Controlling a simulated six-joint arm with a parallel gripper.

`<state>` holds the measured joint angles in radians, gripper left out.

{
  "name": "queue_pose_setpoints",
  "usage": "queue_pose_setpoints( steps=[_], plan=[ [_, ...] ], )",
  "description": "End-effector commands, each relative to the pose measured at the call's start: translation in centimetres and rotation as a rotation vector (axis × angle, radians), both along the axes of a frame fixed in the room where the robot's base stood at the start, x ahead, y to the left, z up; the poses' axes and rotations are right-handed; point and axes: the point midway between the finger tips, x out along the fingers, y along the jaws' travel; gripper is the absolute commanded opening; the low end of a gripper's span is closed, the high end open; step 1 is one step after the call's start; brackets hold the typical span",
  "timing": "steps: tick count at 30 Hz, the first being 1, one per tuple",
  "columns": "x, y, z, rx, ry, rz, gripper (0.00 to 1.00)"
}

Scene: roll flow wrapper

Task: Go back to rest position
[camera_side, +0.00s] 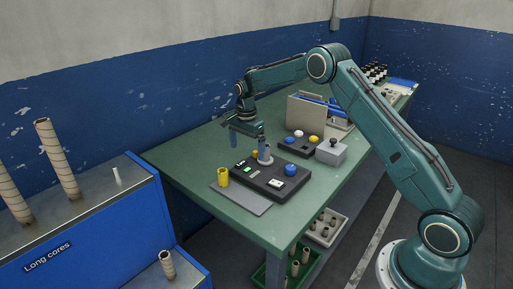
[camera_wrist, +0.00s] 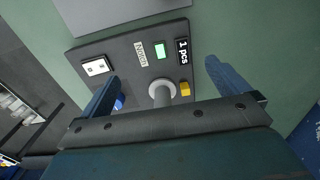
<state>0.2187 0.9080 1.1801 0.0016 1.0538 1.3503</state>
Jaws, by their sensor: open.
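My gripper (camera_side: 249,150) is open over the dark panel (camera_side: 262,188) on the green table (camera_side: 190,160). In the wrist view, the two blue fingers of my gripper (camera_wrist: 161,72) stand wide apart, with nothing held between them. A grey upright post with a round collar (camera_wrist: 161,91) on the panel shows between the fingers. The panel also carries a lit green display (camera_wrist: 160,50), a "1 pcs" label (camera_wrist: 183,50), a yellow part (camera_wrist: 185,88) and a blue knob (camera_side: 291,169). I cannot tell the exact height of my fingers above the panel.
A button box (camera_side: 299,147), a grey box (camera_side: 331,151) and a beige machine (camera_side: 306,113) stand behind. A blue cabinet (camera_side: 95,240) with cardboard cores (camera_side: 57,158) is at left.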

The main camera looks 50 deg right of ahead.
Motion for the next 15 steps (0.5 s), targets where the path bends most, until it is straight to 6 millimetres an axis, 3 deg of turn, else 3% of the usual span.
queue_pose_setpoints(
  steps=[15],
  plan=[
    [0.07, -0.01, 0.77, -0.001, -0.003, 0.0, 1.0]
  ],
)
